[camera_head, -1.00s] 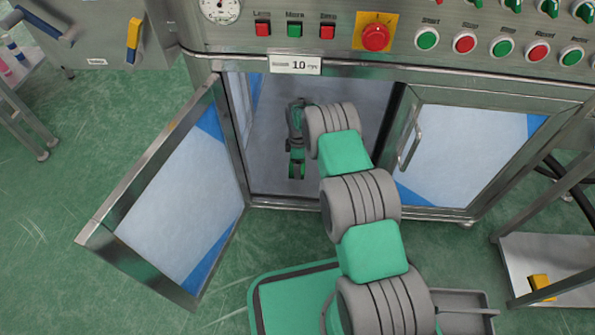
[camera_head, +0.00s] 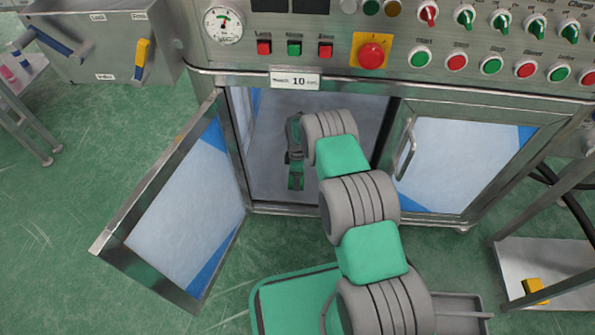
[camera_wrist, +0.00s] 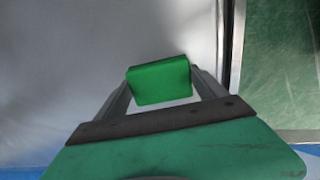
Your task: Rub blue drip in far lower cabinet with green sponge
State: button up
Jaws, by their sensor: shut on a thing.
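The green sponge (camera_wrist: 160,82) is held between the two fingers of my gripper (camera_wrist: 161,84) in the wrist view, close to a pale grey cabinet surface. In the head view my gripper (camera_head: 296,178) reaches through the open doorway into the lower cabinet (camera_head: 262,180). The sponge cannot be made out clearly there. No blue drip can be made out in either view; the gripper and arm cover part of the cabinet's inside. Whether the sponge touches the surface I cannot tell.
The left cabinet door (camera_head: 180,215) stands swung open toward the floor. The right door (camera_head: 455,160) has a bar handle and flanks my arm. A control panel with buttons (camera_head: 371,55) sits above. A cart with a yellow block (camera_head: 536,291) is at lower right.

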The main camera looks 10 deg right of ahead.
jog(key=shift+s+f, duration=0.35)
jog(key=shift+s, duration=0.05)
jog(key=shift+w+r+p, duration=0.2)
jog(key=shift+r+p, duration=1.65)
jog(key=shift+r, duration=1.3)
